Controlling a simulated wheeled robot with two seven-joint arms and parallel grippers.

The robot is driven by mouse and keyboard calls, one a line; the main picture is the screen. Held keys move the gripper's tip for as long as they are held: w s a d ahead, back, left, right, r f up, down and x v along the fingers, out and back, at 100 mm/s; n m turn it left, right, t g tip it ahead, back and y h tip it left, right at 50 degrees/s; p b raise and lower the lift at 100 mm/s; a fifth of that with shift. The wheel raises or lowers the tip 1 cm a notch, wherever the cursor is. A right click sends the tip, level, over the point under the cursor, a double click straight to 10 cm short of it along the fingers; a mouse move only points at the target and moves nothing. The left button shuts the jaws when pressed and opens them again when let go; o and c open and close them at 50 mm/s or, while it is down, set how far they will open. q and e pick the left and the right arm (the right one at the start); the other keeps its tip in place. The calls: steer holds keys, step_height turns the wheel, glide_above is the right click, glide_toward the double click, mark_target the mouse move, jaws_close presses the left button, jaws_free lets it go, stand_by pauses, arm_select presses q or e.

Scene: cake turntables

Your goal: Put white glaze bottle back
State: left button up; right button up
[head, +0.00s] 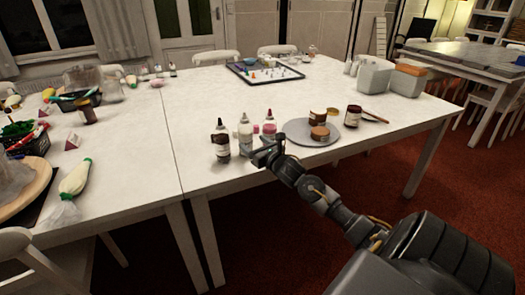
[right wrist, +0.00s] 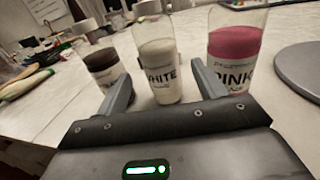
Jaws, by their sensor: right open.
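The white glaze bottle (head: 244,137) stands upright on the white table, in a row between a dark brown bottle (head: 221,142) and a pink bottle (head: 269,128). In the right wrist view the white bottle (right wrist: 160,72), labelled WHITE, stands straight ahead, lined up with the gap between the fingers. My right gripper (head: 263,153) is open and low at the table's front edge, close to the bottles. In the right wrist view its fingers (right wrist: 162,85) point at the white bottle; I cannot tell whether they reach around it. My left gripper is not in view.
The pink bottle (right wrist: 235,50) stands close by the right finger, the dark bottle (right wrist: 102,66) by the left. A grey turntable (head: 300,138) with brown jars is to the right. A dark-rimmed tray (head: 240,70) lies farther back. The middle of the table is clear.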

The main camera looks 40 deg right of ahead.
steer(key=s, duration=0.4)
steer(key=shift+s+a, duration=0.2)
steer(key=shift+a, duration=0.1)
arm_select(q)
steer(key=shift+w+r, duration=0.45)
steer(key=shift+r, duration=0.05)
arm_select(e)
steer(key=shift+s+a, duration=0.1)
steer(key=shift+s, duration=0.55)
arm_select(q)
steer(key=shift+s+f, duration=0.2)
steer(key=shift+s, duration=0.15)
